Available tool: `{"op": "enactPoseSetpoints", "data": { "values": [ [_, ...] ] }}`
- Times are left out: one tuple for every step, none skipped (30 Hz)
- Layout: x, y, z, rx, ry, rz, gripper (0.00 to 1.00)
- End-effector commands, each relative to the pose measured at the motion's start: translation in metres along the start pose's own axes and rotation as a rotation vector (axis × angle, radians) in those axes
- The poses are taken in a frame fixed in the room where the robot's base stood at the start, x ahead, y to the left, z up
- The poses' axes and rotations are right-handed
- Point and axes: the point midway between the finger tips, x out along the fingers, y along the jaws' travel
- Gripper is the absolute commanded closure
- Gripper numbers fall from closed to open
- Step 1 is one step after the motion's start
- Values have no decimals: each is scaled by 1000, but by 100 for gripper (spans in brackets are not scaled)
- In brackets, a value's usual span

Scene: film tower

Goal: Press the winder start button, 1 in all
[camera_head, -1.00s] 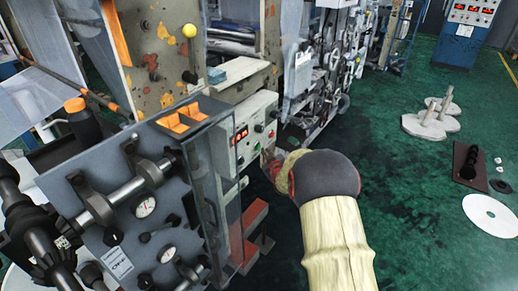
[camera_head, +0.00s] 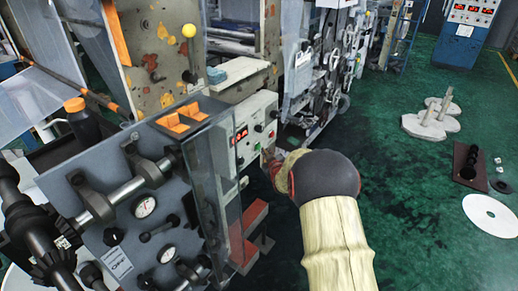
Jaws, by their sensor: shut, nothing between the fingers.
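The winder control panel (camera_head: 250,131) is a pale box on the machine's side, with a red lit display (camera_head: 241,133) and several small buttons. A green button (camera_head: 259,128) shows on its face, with a red one (camera_head: 271,135) to its lower right. My gripper (camera_head: 268,158) is shut and empty at the panel's lower right edge, below the red button. Its fingertips are small and partly hidden by my wrist, so I cannot tell whether they touch the panel. No label is readable.
The grey machine housing (camera_head: 140,215) with gauges and rollers fills the left. A clear guard sheet (camera_head: 200,180) stands left of the panel. Red steps (camera_head: 247,240) lie below.

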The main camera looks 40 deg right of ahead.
Motion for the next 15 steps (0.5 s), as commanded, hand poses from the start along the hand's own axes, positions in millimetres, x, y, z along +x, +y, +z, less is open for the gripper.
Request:
{"op": "enactPoseSetpoints", "data": {
  "values": [
    [1, -1, 0, 0, 1, 0, 100],
    [2, -2, -1, -1, 1, -1, 100],
    [3, -3, -2, -1, 2, -1, 100],
    [4, -3, -2, -1, 2, -1, 100],
    [4, -4, -3, -1, 2, -1, 100],
    [5, -4, -3, -1, 2, -1, 100],
    [5, -4, -4, -1, 1, -1, 100],
    [5, -4, -4, -1, 1, -1, 100],
    [5, -4, -4, -1, 1, 0, 100],
    [5, -4, -4, -1, 1, 0, 100],
    [5, -4, -4, -1, 1, 0, 100],
    [5, -4, -4, -1, 1, 0, 100],
    [5, -4, -4, 0, 1, 0, 100],
    [5, -4, -4, 0, 1, 0, 100],
    [5, -4, -4, 0, 1, 0, 100]
  ]
}}
